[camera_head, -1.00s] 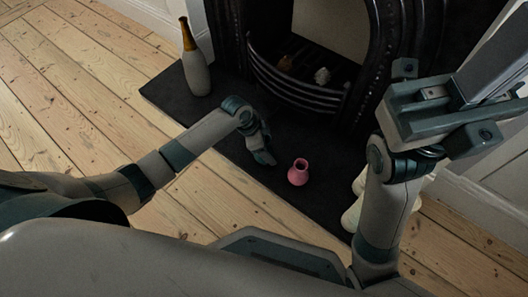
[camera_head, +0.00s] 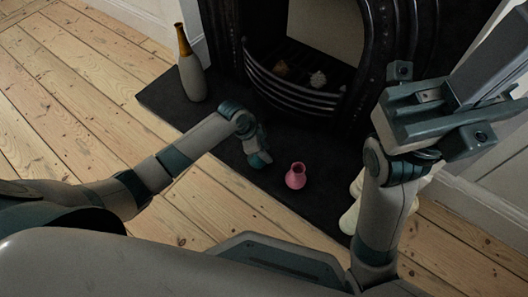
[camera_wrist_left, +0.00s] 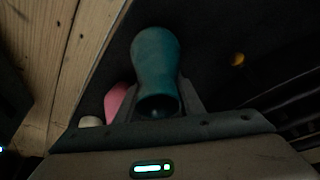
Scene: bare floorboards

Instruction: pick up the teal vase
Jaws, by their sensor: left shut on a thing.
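The teal vase (camera_wrist_left: 155,60) shows in the left wrist view, with its round dark mouth toward the camera. It sits between the fingers of my left gripper (camera_wrist_left: 160,108), which is shut on it. In the head view my left gripper (camera_head: 258,158) is low over the dark hearth slab, left of the pink vase. There the teal vase is hard to tell from the teal gripper parts, and I cannot tell whether it touches the slab.
The pink vase (camera_head: 296,176) stands close to the right of my left gripper. A grey bottle with an amber neck (camera_head: 191,70) stands at the slab's left end. Cream objects (camera_head: 349,217) are partly hidden by my right arm. The black fireplace grate (camera_head: 290,90) lies behind.

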